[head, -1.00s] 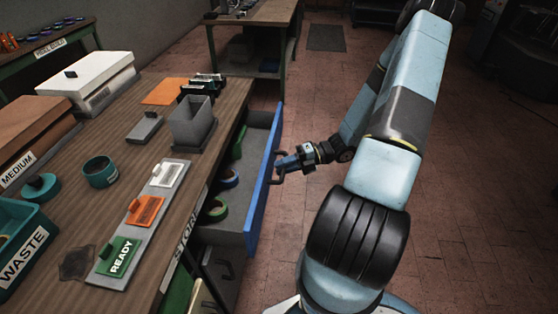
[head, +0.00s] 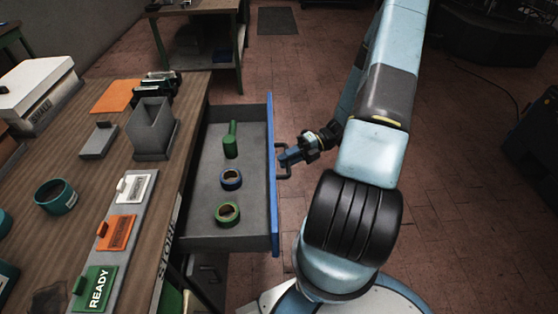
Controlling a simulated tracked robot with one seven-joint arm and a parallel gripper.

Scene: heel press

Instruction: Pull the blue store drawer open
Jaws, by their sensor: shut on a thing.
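The blue store drawer (head: 272,215) stands pulled out from the right side of the workbench (head: 190,160), with its grey inside showing. My gripper (head: 284,160) is shut on the drawer's dark handle (head: 283,174) at the blue front. Inside the drawer lie a green bottle-like thing (head: 231,147), a blue ring (head: 231,179) and a green ring (head: 228,213). The fingertips are small in the picture and partly merge with the handle.
On the bench are a grey open bin (head: 152,128), a strip with white, orange and green READY (head: 95,289) tags, and a teal pot (head: 55,197). Another table (head: 205,20) stands at the back. The tiled floor right of my arm is clear nearby.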

